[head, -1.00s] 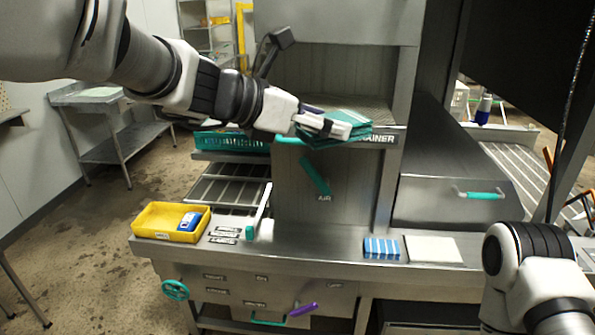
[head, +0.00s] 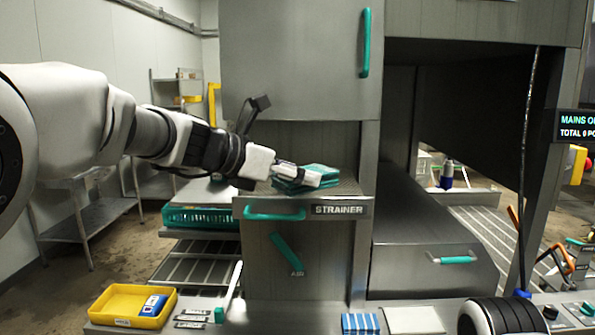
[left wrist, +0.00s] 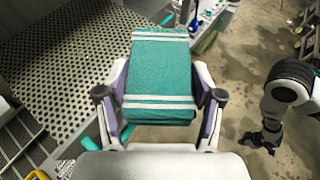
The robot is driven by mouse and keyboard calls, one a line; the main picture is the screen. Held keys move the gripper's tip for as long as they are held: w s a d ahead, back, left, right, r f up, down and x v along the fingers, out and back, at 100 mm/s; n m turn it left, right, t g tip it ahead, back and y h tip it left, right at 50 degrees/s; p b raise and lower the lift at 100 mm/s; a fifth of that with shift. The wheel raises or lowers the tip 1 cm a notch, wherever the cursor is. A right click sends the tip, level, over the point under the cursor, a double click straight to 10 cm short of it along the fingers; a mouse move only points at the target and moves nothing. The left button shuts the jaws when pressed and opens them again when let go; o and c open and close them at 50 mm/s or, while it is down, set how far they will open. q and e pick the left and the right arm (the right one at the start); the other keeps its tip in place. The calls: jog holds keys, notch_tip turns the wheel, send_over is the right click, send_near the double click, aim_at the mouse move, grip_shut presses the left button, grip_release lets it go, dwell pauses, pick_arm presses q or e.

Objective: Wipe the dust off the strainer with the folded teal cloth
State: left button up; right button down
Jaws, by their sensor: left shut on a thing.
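The folded teal cloth (head: 318,173) is held in my left gripper (head: 303,180), which is shut on it. In the left wrist view the cloth (left wrist: 160,75), with white stripes, sits between the fingers. The strainer (head: 347,187) is a perforated metal surface behind the label "STRAINER". It also shows at the upper left of the left wrist view (left wrist: 70,50). The cloth is over or near its front left part; I cannot tell whether they touch. Dust is not clear to see. In the left wrist view, a dark gripper (left wrist: 262,140), apparently my right one, is too small to read.
A teal handle (head: 274,214) and the label panel lie just below the cloth. A raised door with a teal handle (head: 366,42) hangs above. A teal crate (head: 200,218) is at left. A yellow tray (head: 122,306), a blue striped sponge (head: 360,323) and a pale pad (head: 413,320) are in front.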

pick_arm(q)
jog(key=w+p, duration=0.5)
jog(key=w, duration=0.2)
jog(key=shift+w+p, duration=0.25)
jog(key=shift+p, duration=0.05)
jog(key=w+p, duration=0.3)
jog(key=w+f+p, duration=0.1)
jog(key=w+p, duration=0.2)
jog(key=p, duration=0.1)
jog(key=w+p, duration=0.3)
jog(key=p, duration=0.1)
jog(key=shift+w+f, duration=0.15)
jog(key=shift+f, duration=0.15)
jog(key=shift+w+f+p, duration=0.35)
jog(key=shift+w+p, duration=0.2)
jog(key=shift+p, duration=0.05)
jog(key=shift+f, duration=0.1)
